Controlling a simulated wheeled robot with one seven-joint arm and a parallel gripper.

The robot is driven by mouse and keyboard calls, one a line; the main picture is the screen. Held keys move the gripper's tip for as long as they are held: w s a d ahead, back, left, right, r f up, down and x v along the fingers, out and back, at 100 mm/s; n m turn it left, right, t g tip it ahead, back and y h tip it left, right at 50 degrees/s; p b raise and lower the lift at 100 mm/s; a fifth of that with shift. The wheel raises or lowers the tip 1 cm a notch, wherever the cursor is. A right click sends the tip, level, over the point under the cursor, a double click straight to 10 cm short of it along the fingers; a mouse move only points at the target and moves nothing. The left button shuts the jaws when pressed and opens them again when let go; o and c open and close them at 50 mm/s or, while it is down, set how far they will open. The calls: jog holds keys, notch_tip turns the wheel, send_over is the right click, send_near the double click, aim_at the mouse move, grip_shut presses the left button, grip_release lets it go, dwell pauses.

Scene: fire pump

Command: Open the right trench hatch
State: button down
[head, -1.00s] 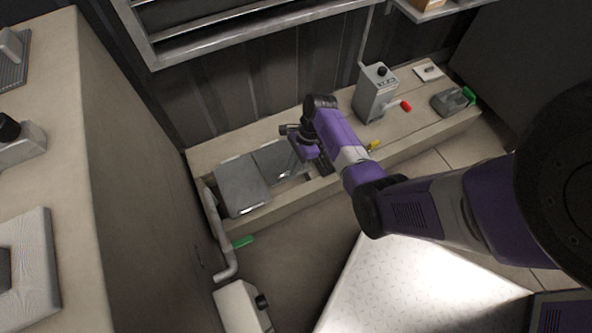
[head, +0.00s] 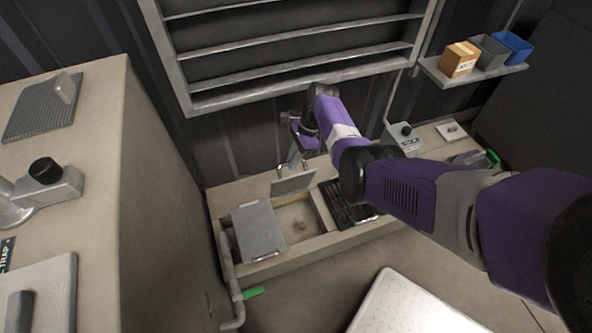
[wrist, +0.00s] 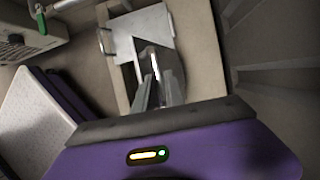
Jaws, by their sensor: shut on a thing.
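The right trench hatch (head: 293,183), a flat grey plate, is raised and tilted over the trench. My gripper (head: 291,163) is above it and shut on its handle, though the handle itself is mostly hidden by the fingers. The open trench bay (head: 298,222) shows below the hatch, with a small brownish spot on its floor. The left trench hatch (head: 258,231) lies over the left part of the trench. In the wrist view, my gripper's fingers (wrist: 152,88) are close together against the raised hatch (wrist: 173,72), and a pale plate (wrist: 146,32) lies beyond.
A black grate (head: 342,206) lies right of the open bay. A pipe with a green lever (head: 253,292) runs at the trench's left end. A louvred frame (head: 300,62) is on the wall behind my gripper. A tall bench (head: 105,115) stands at left. A shelf (head: 474,72) holds boxes at upper right.

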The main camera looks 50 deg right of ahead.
jog(key=shift+w+d+f, duration=0.2)
jog(key=shift+w+d, duration=0.25)
jog(key=shift+d, duration=0.1)
jog(key=c, duration=1.6)
grip_release()
jog(key=shift+o, duration=1)
jog(key=shift+r, duration=0.1)
jog(key=shift+w, duration=0.1)
jog(key=p+v, duration=0.3)
jog(key=v, duration=0.4)
jog(key=shift+d+r, duration=0.15)
jog(key=shift+r, duration=0.2)
jog(key=shift+s, duration=0.2)
